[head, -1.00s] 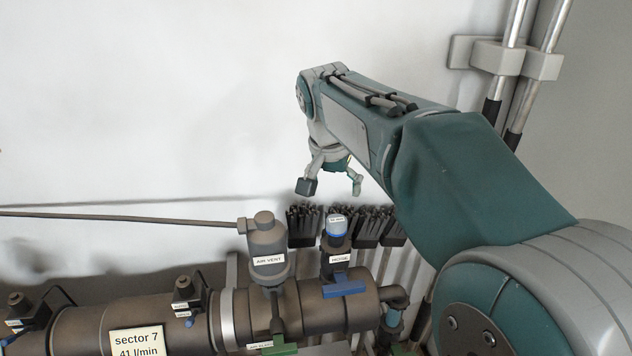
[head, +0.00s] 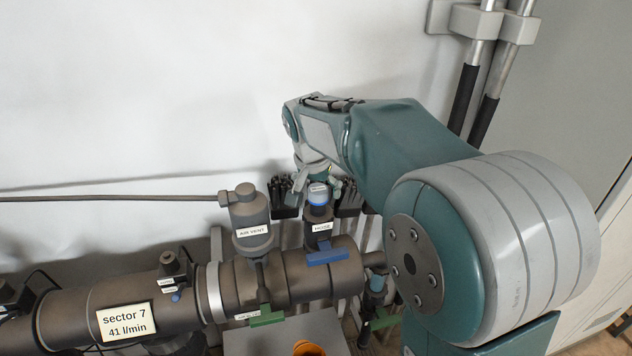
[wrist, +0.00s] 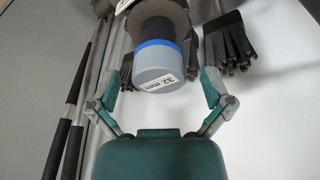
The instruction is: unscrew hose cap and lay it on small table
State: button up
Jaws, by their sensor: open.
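The hose cap (head: 318,188) is a short grey cap with a blue band, on top of the dark upright outlet labelled HOUSE or HOSE. In the wrist view the cap (wrist: 158,72) is large, with a "32 mm" label. My gripper (head: 317,186) is open and empty by the cap, partly hidden behind it in the head view. In the wrist view my gripper's fingers (wrist: 157,88) stand either side of the cap's end, apart from it. A grey flat surface (head: 265,338), perhaps the small table, shows at the bottom edge.
The air vent (head: 250,215) stands close left of the outlet on the thick brown pipe (head: 120,312). Black brushes (head: 283,196) hang behind the cap. An orange round object (head: 308,348) is on the grey surface. Vertical poles (head: 474,85) stand at right.

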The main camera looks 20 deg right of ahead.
jog(key=c, duration=1.3)
jog(key=shift+s+f+n+y, duration=0.1)
jog(key=shift+n+y, duration=0.5)
jog(key=shift+n, duration=1.7)
jog(key=shift+n+y, duration=0.3)
jog(key=shift+n, duration=0.9)
jog(key=shift+n+y, duration=0.3)
jog(key=shift+n, duration=0.8)
jog(key=n+y, duration=0.1)
jog(key=n, duration=0.3)
jog(key=shift+f+n, duration=0.1)
jog(key=shift+n, duration=0.2)
